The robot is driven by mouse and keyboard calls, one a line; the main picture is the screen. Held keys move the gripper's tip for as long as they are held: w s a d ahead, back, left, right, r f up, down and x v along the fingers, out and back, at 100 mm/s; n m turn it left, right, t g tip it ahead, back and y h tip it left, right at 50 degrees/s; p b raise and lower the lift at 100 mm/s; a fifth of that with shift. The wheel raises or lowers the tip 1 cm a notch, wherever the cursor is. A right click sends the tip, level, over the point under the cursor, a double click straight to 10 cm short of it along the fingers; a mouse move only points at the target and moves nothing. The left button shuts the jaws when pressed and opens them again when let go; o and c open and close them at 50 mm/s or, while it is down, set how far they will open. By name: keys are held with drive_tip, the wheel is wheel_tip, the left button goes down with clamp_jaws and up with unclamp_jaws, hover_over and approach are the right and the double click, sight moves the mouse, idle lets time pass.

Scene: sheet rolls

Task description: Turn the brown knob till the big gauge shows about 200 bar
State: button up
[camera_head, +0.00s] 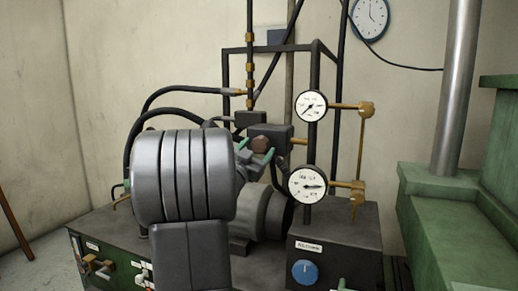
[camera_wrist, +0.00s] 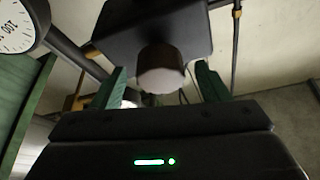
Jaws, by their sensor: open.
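The brown knob (camera_head: 261,144) sticks out of a dark block on the rig. It also shows in the wrist view (camera_wrist: 160,72), below the block's face. My gripper (camera_head: 256,150) is open, with its green fingers on either side of the knob. In the wrist view my gripper (camera_wrist: 161,76) shows gaps between the knob and both fingers.
A smaller gauge (camera_head: 311,106) sits above, its needle pointing lower left. A blue knob (camera_head: 305,272) is on the box below. Black hoses and a pipe frame surround the block. A green machine (camera_head: 450,215) stands at right, and a clock (camera_head: 370,18) hangs on the wall.

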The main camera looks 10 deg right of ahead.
drive_tip(key=b+v, duration=0.2)
drive_tip(key=v, duration=1)
drive_tip(key=shift+r, duration=0.1)
drive_tip(key=p+x, duration=0.3)
drive_tip(key=x, duration=1.1)
drive_tip(key=shift+s+n+t+y, duration=0.1)
drive_tip(key=shift+n+t+y, duration=0.3)
drive_tip(key=shift+n, duration=0.8)
drive_tip(key=shift+m, duration=0.3)
